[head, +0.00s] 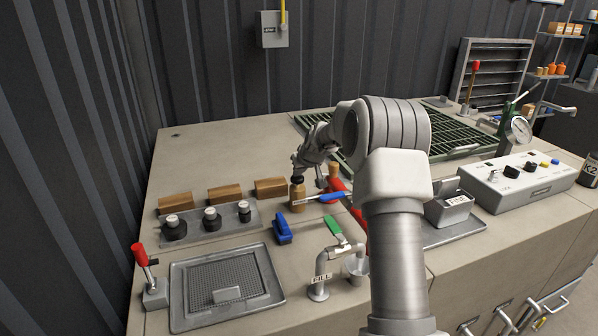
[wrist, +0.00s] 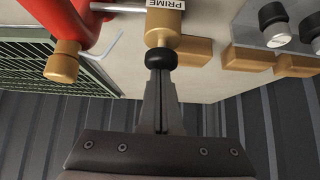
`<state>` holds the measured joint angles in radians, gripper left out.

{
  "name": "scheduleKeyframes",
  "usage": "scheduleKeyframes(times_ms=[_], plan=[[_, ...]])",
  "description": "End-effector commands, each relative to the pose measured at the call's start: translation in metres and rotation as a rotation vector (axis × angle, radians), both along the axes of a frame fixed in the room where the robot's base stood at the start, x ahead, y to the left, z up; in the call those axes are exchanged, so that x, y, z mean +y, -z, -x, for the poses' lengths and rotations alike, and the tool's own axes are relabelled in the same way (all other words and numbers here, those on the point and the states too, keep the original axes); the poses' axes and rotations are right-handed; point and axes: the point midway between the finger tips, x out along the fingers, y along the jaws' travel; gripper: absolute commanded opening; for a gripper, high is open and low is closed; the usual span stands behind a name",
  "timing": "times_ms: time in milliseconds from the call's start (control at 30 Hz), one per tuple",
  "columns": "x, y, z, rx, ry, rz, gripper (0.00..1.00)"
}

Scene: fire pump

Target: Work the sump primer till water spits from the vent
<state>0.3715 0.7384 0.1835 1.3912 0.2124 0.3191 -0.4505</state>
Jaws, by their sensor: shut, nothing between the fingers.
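The primer is a small brass cylinder with a black knob (head: 297,181), standing on the bench left of the red pump body. In the wrist view its brass body (wrist: 162,34) carries a PRIME label (wrist: 165,4), and its black knob (wrist: 160,59) faces my fingers. My gripper (head: 299,171) is shut and empty, its tips at the top of the knob. It also shows in the wrist view (wrist: 158,74), in line with the knob. The tips look to touch the knob, but I cannot tell for sure. I cannot make out the vent, and no water shows.
A blue-handled lever (head: 331,197) lies just right of the primer. A green-handled valve (head: 333,229) and the FILL pipe (head: 320,275) stand in front. Wooden blocks (head: 227,194) and black knobs (head: 211,218) are left. Red pipework (wrist: 75,27) is close by. A green grate (head: 452,131) lies behind.

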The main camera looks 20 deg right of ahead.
Motion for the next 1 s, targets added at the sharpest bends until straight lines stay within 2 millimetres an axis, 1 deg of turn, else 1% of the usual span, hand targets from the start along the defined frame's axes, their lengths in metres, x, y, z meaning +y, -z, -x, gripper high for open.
scheduleKeyframes(times_ms=[33,67,167,267,333,400,700,833,1000], plan=[[0.001,0.004,0.002,0.010,-0.001,-0.002,0.00],[0.001,0.002,0.002,0.010,-0.001,-0.002,0.00],[0.003,-0.008,0.002,0.009,-0.001,-0.002,0.00],[0.006,-0.028,0.002,0.005,-0.001,-0.002,0.00],[0.008,-0.046,0.002,0.002,-0.002,0.001,0.00],[0.007,-0.051,0.012,0.002,0.000,0.000,0.00],[0.007,-0.094,0.049,-0.001,0.000,0.000,0.00],[0.007,-0.106,0.060,-0.002,-0.001,0.001,0.00],[0.007,-0.114,0.068,-0.001,-0.001,0.001,0.00]])
